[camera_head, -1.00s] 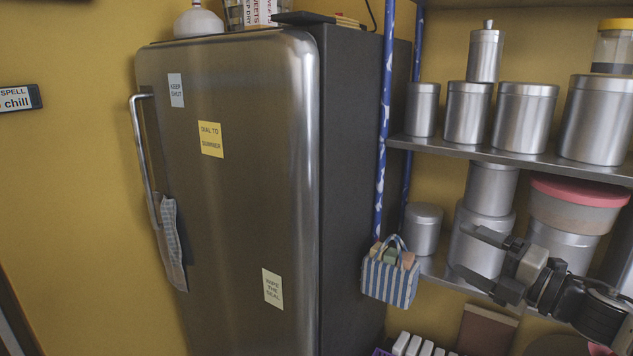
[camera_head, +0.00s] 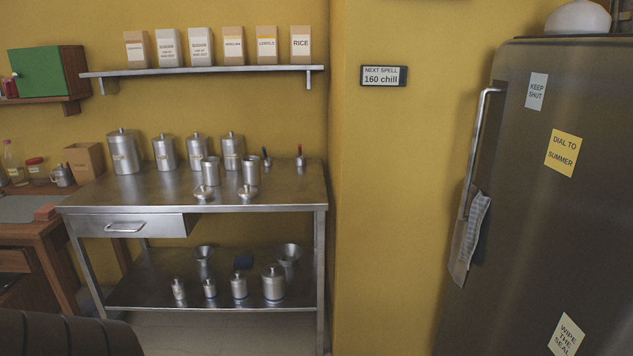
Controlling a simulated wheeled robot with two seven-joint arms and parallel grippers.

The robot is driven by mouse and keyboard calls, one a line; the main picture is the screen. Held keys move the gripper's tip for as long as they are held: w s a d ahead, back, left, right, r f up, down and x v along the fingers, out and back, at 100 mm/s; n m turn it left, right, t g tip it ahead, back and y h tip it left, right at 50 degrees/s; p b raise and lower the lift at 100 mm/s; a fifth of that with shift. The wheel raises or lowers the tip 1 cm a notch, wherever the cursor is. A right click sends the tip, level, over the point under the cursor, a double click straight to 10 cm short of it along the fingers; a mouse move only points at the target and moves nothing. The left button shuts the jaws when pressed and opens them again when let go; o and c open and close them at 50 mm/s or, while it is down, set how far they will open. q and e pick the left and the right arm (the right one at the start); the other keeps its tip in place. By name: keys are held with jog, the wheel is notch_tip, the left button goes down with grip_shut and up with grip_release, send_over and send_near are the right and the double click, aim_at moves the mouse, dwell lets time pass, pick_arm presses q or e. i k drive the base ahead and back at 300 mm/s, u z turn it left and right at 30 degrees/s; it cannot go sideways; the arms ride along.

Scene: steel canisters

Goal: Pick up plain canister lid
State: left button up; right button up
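Two small steel lids with knobs lie near the front of the steel table: a left lid (camera_head: 203,192) and a right lid (camera_head: 248,192). I cannot tell at this distance which one is plain. Behind them stand two lidless steel canisters, a left one (camera_head: 210,171) and a right one (camera_head: 250,171). Several lidded canisters stand farther back, the largest being a labelled one (camera_head: 125,152) at the left. Neither of my grippers is in view.
The steel table (camera_head: 290,190) has a partly open drawer (camera_head: 130,226) and a lower shelf with small canisters and funnels. A wall shelf (camera_head: 200,71) holds several packets. The fridge (camera_head: 540,210) stands at the right. The table top right of the lids is clear.

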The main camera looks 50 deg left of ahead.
aim_at(203, 193)
jog(key=u, duration=2.6)
jog(key=i, duration=1.75)
jog(key=z, duration=0.65)
